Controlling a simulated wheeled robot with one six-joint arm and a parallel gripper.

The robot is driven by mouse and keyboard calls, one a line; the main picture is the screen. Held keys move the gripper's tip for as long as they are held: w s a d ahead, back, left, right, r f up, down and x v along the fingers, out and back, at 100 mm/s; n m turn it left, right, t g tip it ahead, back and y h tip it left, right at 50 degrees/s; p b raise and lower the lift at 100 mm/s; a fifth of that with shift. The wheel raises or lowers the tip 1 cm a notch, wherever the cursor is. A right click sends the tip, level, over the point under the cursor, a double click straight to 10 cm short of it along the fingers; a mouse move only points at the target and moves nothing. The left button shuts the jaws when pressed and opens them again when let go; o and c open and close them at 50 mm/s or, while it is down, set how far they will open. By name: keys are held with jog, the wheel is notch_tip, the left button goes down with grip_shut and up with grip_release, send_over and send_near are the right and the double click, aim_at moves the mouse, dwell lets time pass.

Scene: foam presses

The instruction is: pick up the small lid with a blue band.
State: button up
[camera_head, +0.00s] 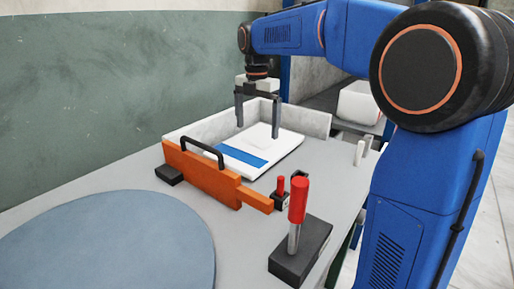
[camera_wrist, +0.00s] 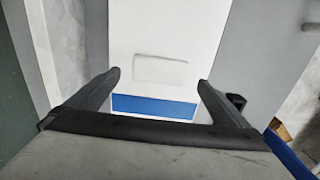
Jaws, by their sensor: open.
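The white lid (camera_head: 283,151) with a blue band (camera_head: 242,155) lies flat on the table, in front of low pale walls. A low white raised block, perhaps a grip, stands on its top. In the wrist view the lid (camera_wrist: 190,25) runs up from the centre, with its blue band (camera_wrist: 155,106) near the gripper and the raised block (camera_wrist: 160,68) beyond it. My gripper (camera_head: 257,131) is open and empty, pointing down over the lid. In the wrist view its fingers (camera_wrist: 160,77) stand on either side of the block, apart from it. Their exact height is unclear.
An orange bar (camera_head: 200,172) with a black handle stands along the lid's front left. A red-handled clamp (camera_head: 298,202) on a dark base is at the front right. A blue-grey disc (camera_head: 110,245) lies front left. White pegs (camera_head: 358,153) stand at the right edge.

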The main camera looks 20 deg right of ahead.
aim_at(257, 139)
jog(key=shift+f, duration=1.95)
jog(key=shift+c, duration=0.3)
jog(key=c, duration=1)
jog(key=shift+c, duration=0.3)
jog(key=shift+w+r, duration=0.1)
jog(key=shift+r, duration=0.05)
